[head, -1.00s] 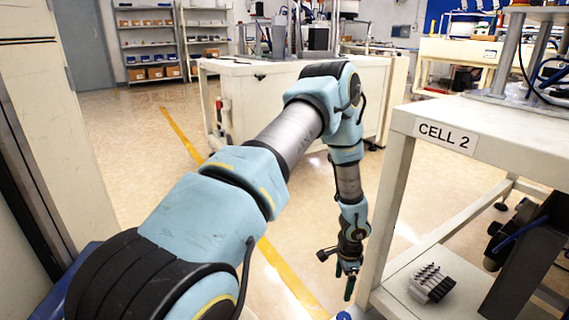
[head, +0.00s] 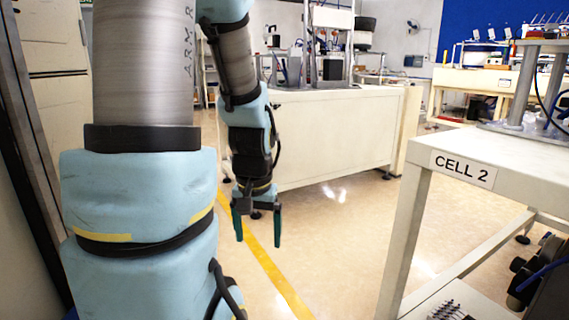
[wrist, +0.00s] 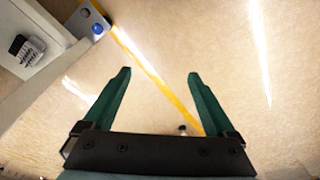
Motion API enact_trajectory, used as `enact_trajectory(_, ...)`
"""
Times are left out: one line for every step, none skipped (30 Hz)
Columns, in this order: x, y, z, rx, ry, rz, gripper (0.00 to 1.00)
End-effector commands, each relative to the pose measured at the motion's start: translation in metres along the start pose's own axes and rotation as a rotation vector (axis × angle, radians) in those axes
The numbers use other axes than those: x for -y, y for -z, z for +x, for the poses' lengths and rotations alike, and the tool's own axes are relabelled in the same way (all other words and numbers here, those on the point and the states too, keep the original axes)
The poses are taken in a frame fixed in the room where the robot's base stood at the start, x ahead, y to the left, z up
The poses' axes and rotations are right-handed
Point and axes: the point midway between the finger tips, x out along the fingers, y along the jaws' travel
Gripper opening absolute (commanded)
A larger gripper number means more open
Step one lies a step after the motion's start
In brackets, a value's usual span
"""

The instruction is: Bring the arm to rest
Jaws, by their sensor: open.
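My gripper (head: 257,226) hangs at the end of my arm, pointing down over the open floor (head: 345,235). Its two green fingers are spread apart, and nothing is between them.
The bench labelled CELL 2 (head: 462,169) stands at the right, with a dark rack of pins (wrist: 27,47) on its lower shelf. A white cabinet bench (head: 340,140) stands behind my gripper. A yellow floor line (head: 275,270) runs below. A tall pale panel (head: 50,110) is at the left.

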Motion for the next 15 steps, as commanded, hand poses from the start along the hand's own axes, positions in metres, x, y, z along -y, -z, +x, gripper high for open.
enact_trajectory(0.004,-0.008,-0.007,-0.010,-0.006,-0.041,0.91)
enact_trajectory(0.006,-0.013,-0.011,-0.012,-0.011,-0.066,0.91)
enact_trajectory(0.008,-0.019,-0.015,-0.018,-0.017,-0.098,0.91)
enact_trajectory(0.008,-0.019,-0.024,-0.018,-0.019,-0.103,0.91)
enact_trajectory(0.007,-0.017,-0.033,-0.015,-0.018,-0.097,0.91)
enact_trajectory(0.007,-0.015,-0.040,-0.014,-0.018,-0.096,0.91)
enact_trajectory(0.007,-0.014,-0.045,-0.014,-0.018,-0.095,0.91)
enact_trajectory(0.008,-0.014,-0.051,-0.014,-0.018,-0.095,0.91)
enact_trajectory(0.008,-0.013,-0.058,-0.014,-0.018,-0.094,0.91)
enact_trajectory(0.008,-0.012,-0.064,-0.014,-0.018,-0.094,0.91)
enact_trajectory(0.008,-0.011,-0.070,-0.014,-0.018,-0.094,0.91)
enact_trajectory(0.008,-0.010,-0.079,-0.014,-0.018,-0.093,0.91)
enact_trajectory(0.008,-0.009,-0.086,-0.014,-0.018,-0.093,0.91)
enact_trajectory(0.009,-0.008,-0.094,-0.014,-0.018,-0.093,0.91)
enact_trajectory(0.009,-0.006,-0.104,-0.014,-0.017,-0.092,0.91)
